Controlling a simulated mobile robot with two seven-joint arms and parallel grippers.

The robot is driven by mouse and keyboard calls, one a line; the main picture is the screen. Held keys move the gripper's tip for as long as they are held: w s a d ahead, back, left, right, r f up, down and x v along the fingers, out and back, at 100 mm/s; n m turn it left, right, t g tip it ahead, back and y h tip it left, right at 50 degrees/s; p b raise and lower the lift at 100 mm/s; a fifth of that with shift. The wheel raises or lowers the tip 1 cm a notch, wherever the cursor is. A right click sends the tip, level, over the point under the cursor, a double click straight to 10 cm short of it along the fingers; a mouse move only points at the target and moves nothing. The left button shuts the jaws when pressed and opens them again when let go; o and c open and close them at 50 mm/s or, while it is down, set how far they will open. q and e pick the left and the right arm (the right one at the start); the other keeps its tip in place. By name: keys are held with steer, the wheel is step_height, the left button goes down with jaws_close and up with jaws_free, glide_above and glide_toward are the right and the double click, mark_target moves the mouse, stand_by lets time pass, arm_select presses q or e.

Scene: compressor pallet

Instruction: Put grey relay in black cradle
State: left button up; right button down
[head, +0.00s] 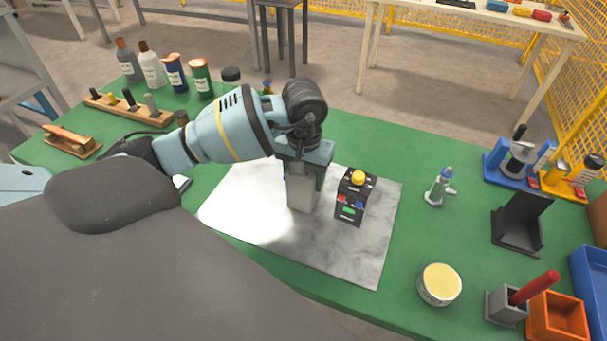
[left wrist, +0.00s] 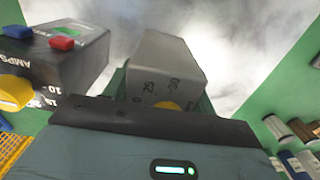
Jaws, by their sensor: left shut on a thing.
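The grey relay (head: 301,194) is a light grey upright block over the shiny metal plate. I cannot tell if its base touches the plate. My left gripper (head: 304,172) comes down on it from above and is shut on its upper part. In the left wrist view the relay (left wrist: 165,62) shows between the fingers, with dark number marks on its face. The black cradle (head: 520,226) stands at the right of the green table, empty, with a tall back plate. My right gripper is not in view.
A black box with a yellow knob (head: 354,197) stands close right of the relay; it also shows in the left wrist view (left wrist: 58,62). Grey (head: 505,306) and orange (head: 557,318) holders are in front.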

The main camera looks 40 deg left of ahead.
arm_select(q)
steer(key=shift+f, duration=0.15)
steer(key=o, duration=1.2)
